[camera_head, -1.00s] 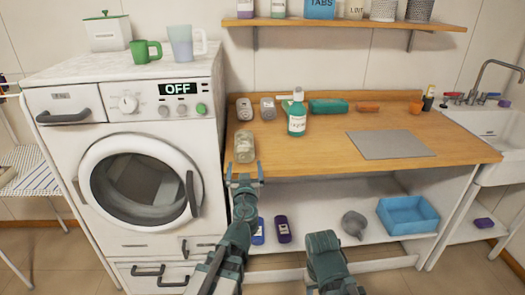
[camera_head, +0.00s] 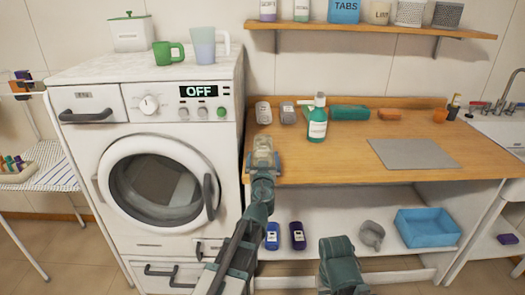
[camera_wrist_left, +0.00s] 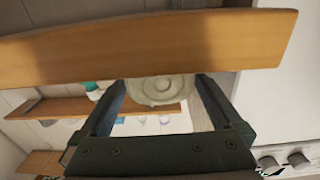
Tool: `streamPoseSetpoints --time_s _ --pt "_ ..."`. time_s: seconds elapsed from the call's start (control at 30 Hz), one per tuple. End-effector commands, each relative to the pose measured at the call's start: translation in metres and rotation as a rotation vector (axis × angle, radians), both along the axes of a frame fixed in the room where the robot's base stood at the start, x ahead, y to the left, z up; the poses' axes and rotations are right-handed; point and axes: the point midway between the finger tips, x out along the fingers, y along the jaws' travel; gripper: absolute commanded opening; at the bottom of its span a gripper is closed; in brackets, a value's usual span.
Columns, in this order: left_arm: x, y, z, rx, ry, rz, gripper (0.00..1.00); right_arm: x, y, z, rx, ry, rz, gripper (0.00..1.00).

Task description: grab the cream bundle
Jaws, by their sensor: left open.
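The cream bundle (camera_head: 263,145) lies at the front left of the wooden countertop, close to its front edge. In the left wrist view, its round, spiral-looking end (camera_wrist_left: 160,88) shows between and beyond the two finger tips. My left gripper (camera_head: 263,162) is open at the near end of the bundle; the left wrist view shows its fingers (camera_wrist_left: 161,92) spread to either side of it. I cannot tell whether either finger touches it. My right gripper is not in view.
Two grey rolls (camera_head: 275,112) and a green bottle (camera_head: 317,120) stand behind the bundle. A washing machine (camera_head: 160,130) is close on the left. A grey mat (camera_head: 412,154) lies to the right. The lower shelf holds a blue bin (camera_head: 428,228) and dark bottles (camera_head: 297,236).

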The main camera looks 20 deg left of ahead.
Motion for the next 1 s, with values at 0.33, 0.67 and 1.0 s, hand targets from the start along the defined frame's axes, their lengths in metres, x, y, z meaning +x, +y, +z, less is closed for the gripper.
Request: streamPoseSetpoints --time_s 0.33,0.67,1.0 --pt "0.038 0.009 0.002 0.000 0.000 -0.003 1.00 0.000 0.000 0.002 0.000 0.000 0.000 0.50" --pt "0.039 0.010 0.002 0.000 0.000 -0.004 0.87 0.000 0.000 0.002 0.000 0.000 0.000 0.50" --pt "0.039 0.010 0.002 0.000 0.000 -0.004 0.26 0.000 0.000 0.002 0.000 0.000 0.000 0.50"
